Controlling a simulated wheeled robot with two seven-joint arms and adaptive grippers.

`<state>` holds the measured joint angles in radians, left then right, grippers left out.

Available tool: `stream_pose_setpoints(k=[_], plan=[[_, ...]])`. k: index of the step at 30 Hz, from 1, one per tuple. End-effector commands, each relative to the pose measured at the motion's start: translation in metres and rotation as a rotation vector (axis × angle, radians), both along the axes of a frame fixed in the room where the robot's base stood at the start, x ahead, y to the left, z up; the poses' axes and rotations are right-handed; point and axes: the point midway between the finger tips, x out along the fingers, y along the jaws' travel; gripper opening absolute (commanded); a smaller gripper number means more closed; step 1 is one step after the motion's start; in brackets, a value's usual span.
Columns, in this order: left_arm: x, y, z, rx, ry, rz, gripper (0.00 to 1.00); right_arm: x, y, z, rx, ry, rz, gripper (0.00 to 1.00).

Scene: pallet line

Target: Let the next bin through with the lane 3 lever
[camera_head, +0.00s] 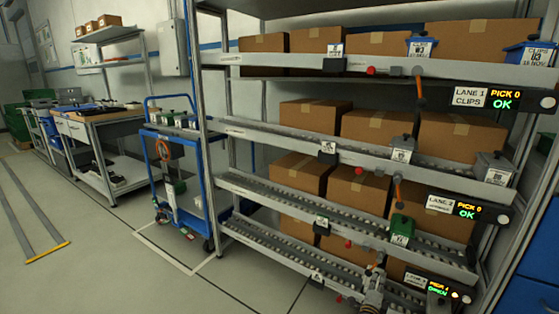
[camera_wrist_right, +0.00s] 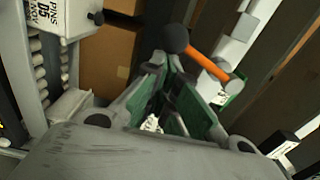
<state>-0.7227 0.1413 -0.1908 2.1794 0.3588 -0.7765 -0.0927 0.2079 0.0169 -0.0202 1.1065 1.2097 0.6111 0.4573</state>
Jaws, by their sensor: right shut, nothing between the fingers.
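The lane 3 lever (camera_head: 382,257) is orange and hangs under the third rail, below a green bin (camera_head: 400,228). In the right wrist view, an orange lever (camera_wrist_right: 210,65) with a dark round knob shows just beyond my fingertips. My right gripper (camera_head: 376,272) is at the lower right of the head view, close by the lever; it also shows in the wrist view (camera_wrist_right: 165,65). It is shut with nothing between its fingers. Whether it touches the lever, I cannot tell. The lane 3 display (camera_head: 437,286) is small and partly unclear. My left gripper is not in view.
Orange levers hang under the lane 1 rail (camera_head: 300,62) and lane 2 rail (camera_head: 290,138). Their displays read PICK 0 OK. Cardboard boxes (camera_head: 300,180) fill the rack behind. A blue cart (camera_head: 180,180) stands left of it. The floor at left is open.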

Motion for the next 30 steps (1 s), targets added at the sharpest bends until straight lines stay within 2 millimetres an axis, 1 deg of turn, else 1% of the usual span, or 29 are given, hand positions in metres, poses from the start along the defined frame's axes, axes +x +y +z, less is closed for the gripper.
stream_pose_setpoints(k=[5,11,30], plan=[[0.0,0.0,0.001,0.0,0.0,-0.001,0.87,0.002,0.003,0.0,0.0,0.0,0.0,0.0],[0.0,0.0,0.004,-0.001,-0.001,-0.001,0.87,-0.002,0.004,0.0,-0.001,0.001,0.001,0.0],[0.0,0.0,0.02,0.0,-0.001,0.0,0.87,-0.03,0.016,0.001,-0.001,0.0,0.0,0.0]])
